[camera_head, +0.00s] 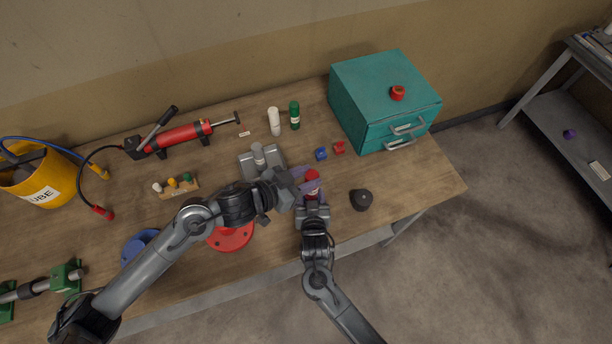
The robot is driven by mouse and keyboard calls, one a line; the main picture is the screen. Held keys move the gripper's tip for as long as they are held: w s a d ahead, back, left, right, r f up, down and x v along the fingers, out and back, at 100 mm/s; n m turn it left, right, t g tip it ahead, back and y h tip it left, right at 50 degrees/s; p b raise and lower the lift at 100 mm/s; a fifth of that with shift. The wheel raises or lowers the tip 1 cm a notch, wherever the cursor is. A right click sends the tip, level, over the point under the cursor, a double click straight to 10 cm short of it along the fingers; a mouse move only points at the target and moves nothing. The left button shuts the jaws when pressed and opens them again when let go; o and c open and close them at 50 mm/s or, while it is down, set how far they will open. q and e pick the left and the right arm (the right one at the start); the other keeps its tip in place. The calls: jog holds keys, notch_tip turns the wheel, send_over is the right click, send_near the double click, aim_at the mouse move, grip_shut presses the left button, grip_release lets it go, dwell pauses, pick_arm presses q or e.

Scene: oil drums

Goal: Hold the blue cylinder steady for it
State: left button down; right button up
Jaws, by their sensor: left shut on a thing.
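A grey cylinder (258,155) stands on a grey fixture (276,158). White (274,121) and green (295,115) cylinders stand behind. A teal drawer box (370,85) is at the back right. A red disc (231,237) and a dark round object (361,200) flank the grippers.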

pick_arm(q)
jog(key=shift+f, duration=1.75)
jog(key=c, duration=0.6)
grip_release()
jog(key=shift+a, duration=0.1)
jog(key=v, duration=1.2)
pick_arm(e)
jog(key=o, duration=1.4)
